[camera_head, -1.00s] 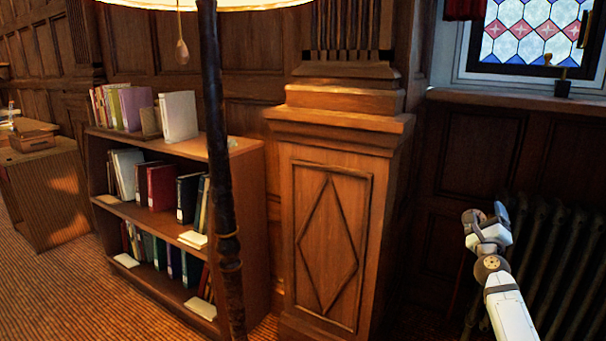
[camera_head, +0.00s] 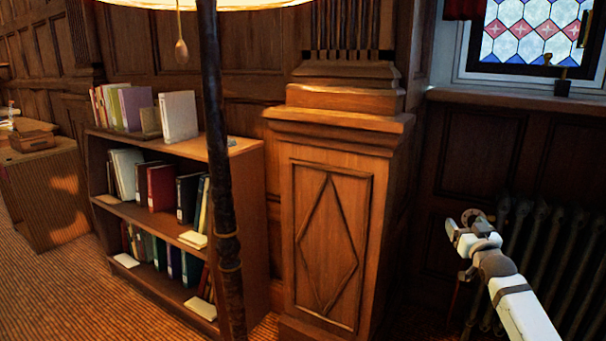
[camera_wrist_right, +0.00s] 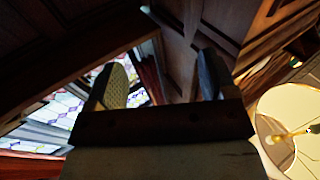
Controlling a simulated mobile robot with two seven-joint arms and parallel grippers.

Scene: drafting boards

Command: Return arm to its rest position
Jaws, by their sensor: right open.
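My right arm (camera_head: 513,290) comes in from the lower right of the head view, in front of the dark radiator. My right gripper (camera_head: 462,228) is at its upper end, with nothing seen in it. In the right wrist view the two fingers (camera_wrist_right: 160,80) stand apart with an empty gap between them. That view looks up past wood panelling, the stained-glass window (camera_wrist_right: 50,110) and the lit lampshade (camera_wrist_right: 290,125). My left gripper is not in view.
A ribbed radiator (camera_head: 565,250) stands close behind my right arm. A wooden pillar (camera_head: 330,240) is left of it. A floor lamp's dark pole (camera_head: 220,170) stands before a bookcase (camera_head: 250,190) with several books. Carpet (camera_head: 80,300) is clear at lower left.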

